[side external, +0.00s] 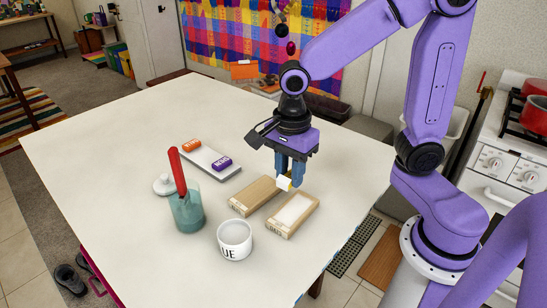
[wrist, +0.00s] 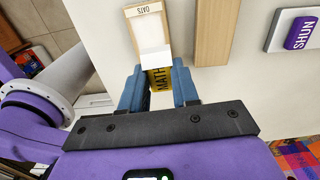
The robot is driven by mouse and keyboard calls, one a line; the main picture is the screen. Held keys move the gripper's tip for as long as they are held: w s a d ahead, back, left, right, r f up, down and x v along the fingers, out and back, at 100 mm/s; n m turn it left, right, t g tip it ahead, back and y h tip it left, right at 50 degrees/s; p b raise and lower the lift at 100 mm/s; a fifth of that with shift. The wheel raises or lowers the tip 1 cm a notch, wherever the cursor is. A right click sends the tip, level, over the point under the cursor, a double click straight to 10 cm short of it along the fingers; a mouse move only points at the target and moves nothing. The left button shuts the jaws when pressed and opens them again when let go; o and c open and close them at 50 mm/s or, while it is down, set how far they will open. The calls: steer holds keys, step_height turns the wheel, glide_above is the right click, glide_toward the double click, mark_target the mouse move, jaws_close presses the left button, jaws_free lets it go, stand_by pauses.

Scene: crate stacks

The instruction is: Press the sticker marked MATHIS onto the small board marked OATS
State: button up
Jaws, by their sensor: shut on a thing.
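My gripper (side external: 290,178) is shut on the yellow sticker marked MATHIS, of which "MATH" shows between the blue fingers in the wrist view (wrist: 160,79). In the side view the sticker (side external: 284,184) shows as a small pale piece at the fingertips. The small board marked OATS (wrist: 148,11) is a wooden block with a white area on its face and its label at the end away from my gripper. It is the right-hand board (side external: 279,229) in the side view. The sticker overlaps the board's near end in the wrist view; I cannot tell whether they touch.
A second wooden board (side external: 252,197) lies beside it. A pale tray (side external: 226,176) carries an orange sticker (side external: 191,146) and a purple sticker (side external: 221,163). A teal jar (side external: 186,213) with a red-handled utensil, a white lid (side external: 164,185) and a white mug (side external: 235,241) stand left and in front.

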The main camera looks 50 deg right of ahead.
mark_target(294, 210)
steer(key=shift+s+d+f, duration=0.1)
steer(key=shift+s+f, duration=0.2)
steer(key=shift+s, duration=0.4)
steer(key=shift+f, duration=2.9)
steer(key=shift+f, duration=0.5)
steer(key=o, duration=1.1)
steer(key=shift+r, duration=3)
